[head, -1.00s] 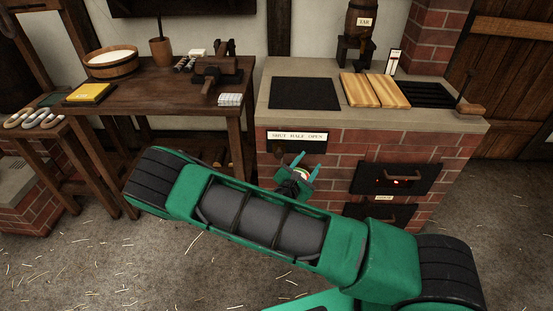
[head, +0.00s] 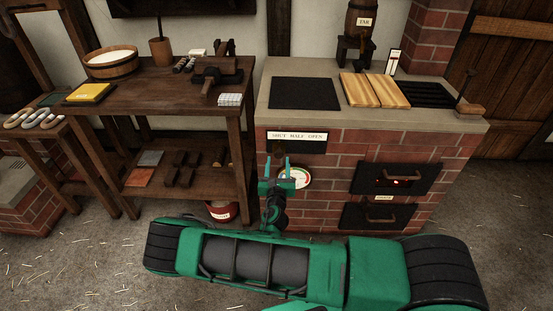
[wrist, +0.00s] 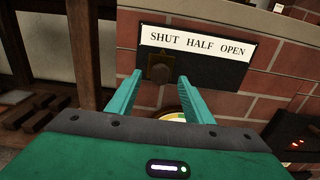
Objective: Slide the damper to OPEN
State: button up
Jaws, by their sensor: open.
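The damper plate (head: 312,147) is a dark strip on the front of the brick stove, under a white label (head: 297,135). In the wrist view the label (wrist: 195,42) reads SHUT, HALF, OPEN from left to right. The damper's dark knob (wrist: 160,67) is at the left end of the plate (wrist: 228,73), under SHUT. My gripper (head: 278,159) is open and empty, just below the plate's left part. In the wrist view my gripper's fingertips (wrist: 160,76) are to either side of the knob in the picture; I cannot tell whether they touch it.
A round gauge (head: 298,178) is on the bricks behind my gripper. Oven doors with handles (head: 404,177) are to the right. A wooden workbench (head: 160,88) stands to the left, with a red bucket (head: 221,212) beneath it. The stove's top edge (head: 370,122) is above the damper.

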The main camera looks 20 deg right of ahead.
aim_at(278, 155)
jog(key=shift+x, duration=1.95)
jog(key=shift+c, duration=0.4)
